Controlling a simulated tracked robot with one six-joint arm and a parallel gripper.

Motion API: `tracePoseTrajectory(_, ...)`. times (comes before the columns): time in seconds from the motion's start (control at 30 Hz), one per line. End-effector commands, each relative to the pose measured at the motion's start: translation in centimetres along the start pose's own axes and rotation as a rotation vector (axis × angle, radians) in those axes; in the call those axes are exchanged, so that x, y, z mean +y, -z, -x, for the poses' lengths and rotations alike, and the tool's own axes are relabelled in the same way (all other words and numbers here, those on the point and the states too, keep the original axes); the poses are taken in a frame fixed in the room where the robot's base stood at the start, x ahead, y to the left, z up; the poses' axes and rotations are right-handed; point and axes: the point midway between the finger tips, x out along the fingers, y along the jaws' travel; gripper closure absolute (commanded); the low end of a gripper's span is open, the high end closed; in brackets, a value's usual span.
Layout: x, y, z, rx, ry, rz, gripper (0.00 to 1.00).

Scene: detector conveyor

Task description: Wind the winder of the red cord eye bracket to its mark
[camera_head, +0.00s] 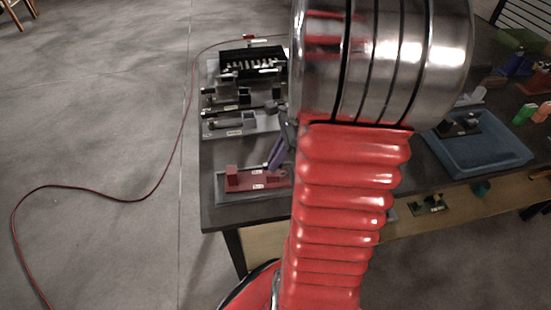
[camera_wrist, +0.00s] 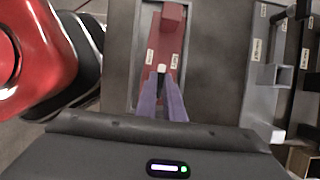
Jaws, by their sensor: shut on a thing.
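The red bracket (camera_head: 240,181) lies near the left front corner of the dark table, with a raised red block at its left end. In the wrist view the bracket (camera_wrist: 168,38) runs away from me, with small white labels on both sides. My gripper (camera_wrist: 162,77), with purple fingers, is shut on a small white-topped piece, the winder (camera_wrist: 161,68), at the bracket's near end. In the head view my gripper (camera_head: 271,167) comes down onto the bracket from the right, and the winder is hidden there. I cannot make out the mark or the winder's angle to it.
Grey brackets (camera_head: 240,122) stand behind the red one, close on the right in the wrist view (camera_wrist: 268,85). A black slotted block (camera_head: 252,62) is farther back. A blue tray (camera_head: 480,158) is at right. A red cord (camera_head: 165,170) runs across the floor.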

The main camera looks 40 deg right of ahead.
Motion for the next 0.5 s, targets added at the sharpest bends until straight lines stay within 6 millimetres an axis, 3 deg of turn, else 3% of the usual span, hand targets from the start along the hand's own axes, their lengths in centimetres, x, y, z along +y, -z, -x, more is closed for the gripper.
tracePoseTrajectory(0.5,0.00,0.00,0.01,0.001,0.016,-0.036,1.00)
